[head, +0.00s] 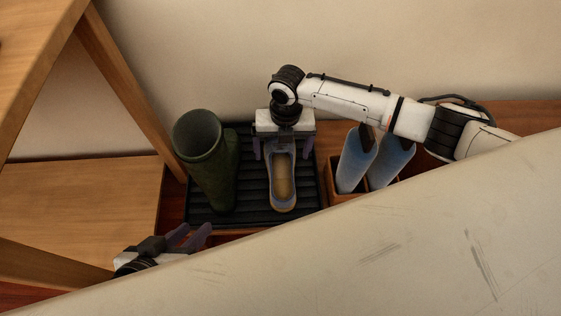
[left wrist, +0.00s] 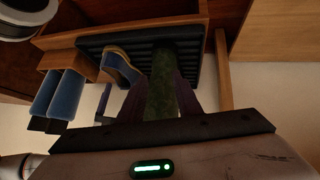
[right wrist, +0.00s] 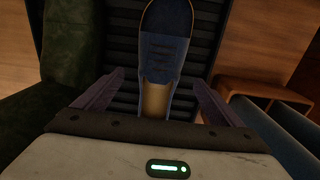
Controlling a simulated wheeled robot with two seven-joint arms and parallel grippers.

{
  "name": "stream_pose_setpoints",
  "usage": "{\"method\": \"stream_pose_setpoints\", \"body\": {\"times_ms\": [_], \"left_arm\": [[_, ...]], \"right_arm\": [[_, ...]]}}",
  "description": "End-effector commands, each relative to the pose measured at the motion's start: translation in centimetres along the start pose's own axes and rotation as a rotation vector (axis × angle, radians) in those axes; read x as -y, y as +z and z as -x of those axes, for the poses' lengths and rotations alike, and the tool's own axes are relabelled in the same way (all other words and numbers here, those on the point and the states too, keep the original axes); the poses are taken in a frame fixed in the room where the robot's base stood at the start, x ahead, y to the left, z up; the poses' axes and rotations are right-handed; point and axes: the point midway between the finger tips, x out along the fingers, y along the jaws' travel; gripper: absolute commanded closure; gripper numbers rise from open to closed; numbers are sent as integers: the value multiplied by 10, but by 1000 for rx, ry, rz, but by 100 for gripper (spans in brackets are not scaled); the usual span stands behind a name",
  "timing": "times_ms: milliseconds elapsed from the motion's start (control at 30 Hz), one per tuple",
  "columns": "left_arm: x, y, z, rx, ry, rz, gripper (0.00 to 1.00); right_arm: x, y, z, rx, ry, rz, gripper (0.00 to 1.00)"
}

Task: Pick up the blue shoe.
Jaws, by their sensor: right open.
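The blue shoe (head: 271,178), with a tan insole, lies on a black ribbed tray (head: 306,190). It shows close up in the right wrist view (right wrist: 166,50) and beside a boot in the left wrist view (left wrist: 113,62). My right gripper (head: 283,150) is open at the far end of the shoe in the head view, with one finger on each side. The fingers (right wrist: 157,85) stand apart from the shoe's sides; its near end is partly hidden by the gripper body. My left gripper (head: 188,236) is open and empty near the tray's front left.
A dark green boot (head: 208,160) stands on the tray left of the shoe. A wooden box (head: 334,186) with blue boot-like items (head: 354,165) is to the right. A wooden shelf frame (head: 125,85) is at left. A large pale surface (head: 400,250) hides the lower right.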

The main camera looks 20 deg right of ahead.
Motion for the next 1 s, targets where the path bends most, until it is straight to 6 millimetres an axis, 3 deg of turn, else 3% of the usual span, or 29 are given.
{"method": "stream_pose_setpoints", "body": {"times_ms": [300, 567, 900, 1000], "left_arm": [[-13, -16, 1, -93, 55, 25, 69], [-16, -21, 5, -106, 64, 29, 69], [-15, -20, 5, -104, 62, 29, 69], [-15, -20, 4, -103, 61, 29, 69]], "right_arm": [[-1, -6, -47, 1, -1, -1, 10], [-1, -6, -48, 2, 1, 0, 10], [-2, -5, -46, 3, 2, 0, 68], [-2, -5, -46, 3, 2, 0, 71]]}}
